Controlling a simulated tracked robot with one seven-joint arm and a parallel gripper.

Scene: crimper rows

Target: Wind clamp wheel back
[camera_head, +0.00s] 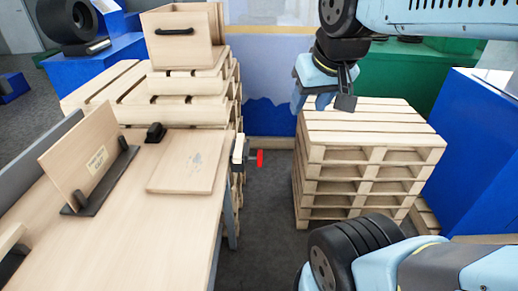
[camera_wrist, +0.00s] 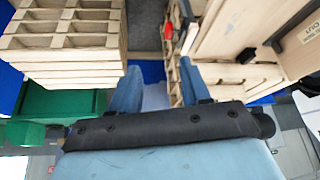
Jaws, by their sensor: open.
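The clamp wheel (camera_head: 260,158) is a small red disc seen nearly edge-on. It sits at the end of a pale clamp (camera_head: 238,152) on the right edge of the wooden bench. In the wrist view the red wheel (camera_wrist: 168,30) shows near the top centre, beyond my fingers. My gripper (camera_head: 325,101) is open and empty.
The bench (camera_head: 120,230) carries a flat board (camera_head: 188,162), an upright labelled board (camera_head: 80,155) and a small black block (camera_head: 155,132). Pallets (camera_head: 368,130) stand stacked on the right. A wooden box (camera_head: 180,38) tops the left pallets. Grey floor (camera_head: 262,205) is free between.

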